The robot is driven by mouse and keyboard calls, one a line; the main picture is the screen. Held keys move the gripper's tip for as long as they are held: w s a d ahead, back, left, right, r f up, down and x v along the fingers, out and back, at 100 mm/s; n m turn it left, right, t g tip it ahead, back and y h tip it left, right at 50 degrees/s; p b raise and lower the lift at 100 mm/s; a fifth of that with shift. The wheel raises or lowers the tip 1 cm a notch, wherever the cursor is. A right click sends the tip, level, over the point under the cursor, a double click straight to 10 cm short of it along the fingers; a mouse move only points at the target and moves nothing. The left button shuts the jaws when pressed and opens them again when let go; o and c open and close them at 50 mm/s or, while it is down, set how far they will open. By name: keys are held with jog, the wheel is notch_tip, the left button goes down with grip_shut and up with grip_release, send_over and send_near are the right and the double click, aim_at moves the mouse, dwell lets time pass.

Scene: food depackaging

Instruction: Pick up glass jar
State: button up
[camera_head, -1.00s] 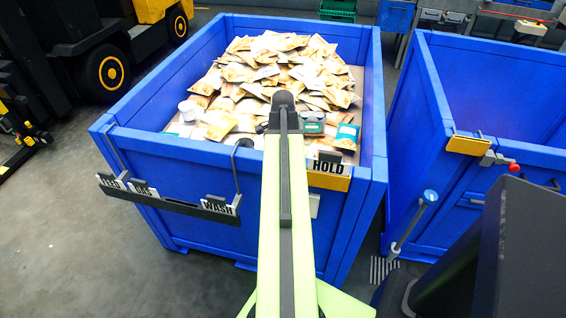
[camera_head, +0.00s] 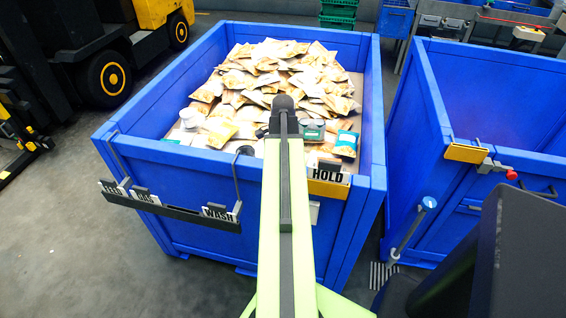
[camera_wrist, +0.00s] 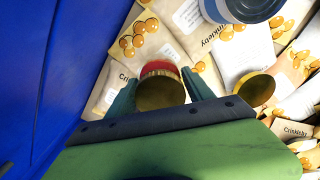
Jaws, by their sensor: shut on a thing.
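In the wrist view a round gold lid with a red rim (camera_wrist: 160,90) sits between the teal fingers of my gripper (camera_wrist: 160,93). I take it for the top of the glass jar; its body is hidden, so I cannot see the glass. My gripper is shut on it, among the packets in the blue bin. A second gold lid (camera_wrist: 258,89) lies to the right, apart from the fingers. In the head view my arm hides the gripper's fingertips and the held jar.
The blue bin (camera_head: 340,205) is heaped with tan packets (camera_head: 275,72). A blue-rimmed can (camera_wrist: 250,8) lies beyond the fingers. The bin's blue wall (camera_wrist: 60,70) is close on the left. A second blue bin (camera_head: 480,60) stands right. A label rack (camera_head: 175,207) hangs on the front.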

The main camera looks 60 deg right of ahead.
notch_tip(320, 180, up, 4)
jog(key=p, duration=0.2)
jog(key=shift+s+d+f+p, duration=0.15)
jog(key=shift+p, duration=0.15)
jog(key=s+d+r+p, duration=0.5)
jog(key=s+d, duration=0.2)
jog(key=d, duration=0.1)
jog(key=shift+s+d+r+p, duration=0.15)
jog(key=shift+s+r+p, duration=0.25)
